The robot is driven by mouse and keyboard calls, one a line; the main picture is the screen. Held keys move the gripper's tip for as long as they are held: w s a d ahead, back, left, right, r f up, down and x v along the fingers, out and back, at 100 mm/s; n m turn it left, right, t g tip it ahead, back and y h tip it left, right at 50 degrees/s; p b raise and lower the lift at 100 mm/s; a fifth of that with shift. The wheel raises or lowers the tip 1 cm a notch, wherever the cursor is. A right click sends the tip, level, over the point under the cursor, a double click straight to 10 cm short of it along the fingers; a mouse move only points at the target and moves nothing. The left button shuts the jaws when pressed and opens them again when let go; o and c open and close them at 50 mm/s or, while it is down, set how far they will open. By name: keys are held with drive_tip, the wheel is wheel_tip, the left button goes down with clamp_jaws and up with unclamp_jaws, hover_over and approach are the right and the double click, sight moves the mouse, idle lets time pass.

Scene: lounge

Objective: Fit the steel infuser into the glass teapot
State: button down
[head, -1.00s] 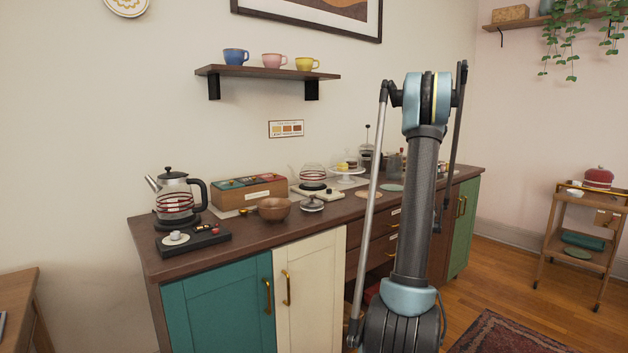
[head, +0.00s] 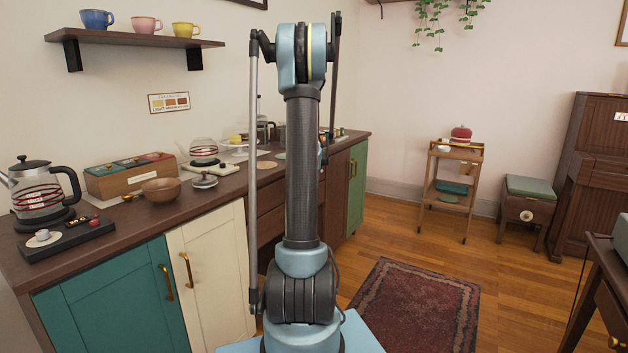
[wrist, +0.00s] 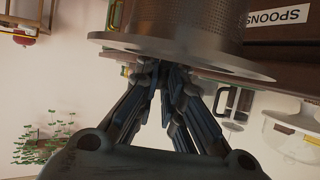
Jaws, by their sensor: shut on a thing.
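The steel infuser (wrist: 190,20), a perforated cylinder with a broad flat rim, fills the top of the wrist view. My gripper (wrist: 168,72) has its fingers together at the rim's edge and is shut on the infuser. In the head view my gripper and the infuser are hidden behind my arm.
The counter (head: 140,213) also holds a kettle (head: 36,190), a tea box (head: 131,177), a wooden bowl (head: 161,191) and a cake stand (head: 238,146). A shelf with cups (head: 135,39) hangs above. A trolley (head: 453,190) stands right; a rug (head: 420,305) lies on clear floor.

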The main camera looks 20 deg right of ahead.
drive_tip(key=w+a+r, duration=0.3)
drive_tip(key=w+r, duration=0.2)
drive_tip(key=r, duration=0.5)
drive_tip(key=w+a+r+n+t+y, duration=0.1)
drive_tip(key=w+a+r, duration=0.2)
drive_tip(key=w+a, duration=0.15)
drive_tip(key=w+a+r+n+y, duration=0.1)
drive_tip(key=w+a+r, duration=0.2)
drive_tip(key=a, duration=0.3)
drive_tip(key=w+a+r+n+y, duration=0.2)
drive_tip(key=a+r, duration=0.2)
drive_tip(key=a, duration=0.7)
drive_tip(key=w+a+r+n+y, duration=0.15)
drive_tip(key=a+r, duration=0.35)
drive_tip(key=a, duration=0.7)
drive_tip(key=w+a+r+n+y, duration=0.2)
drive_tip(key=w+a+r, duration=0.15)
drive_tip(key=a, duration=0.75)
drive_tip(key=shift+m+t, duration=0.25)
drive_tip(key=shift+t, duration=0.05)
drive_tip(key=shift+s+a+f, duration=0.15)
drive_tip(key=shift+f, duration=1.2)
drive_tip(key=shift+s+a+f, duration=0.1)
drive_tip(key=shift+f, duration=1.2)
drive_tip(key=shift+s+d+f, duration=0.1)
drive_tip(key=shift+f, duration=3.15)
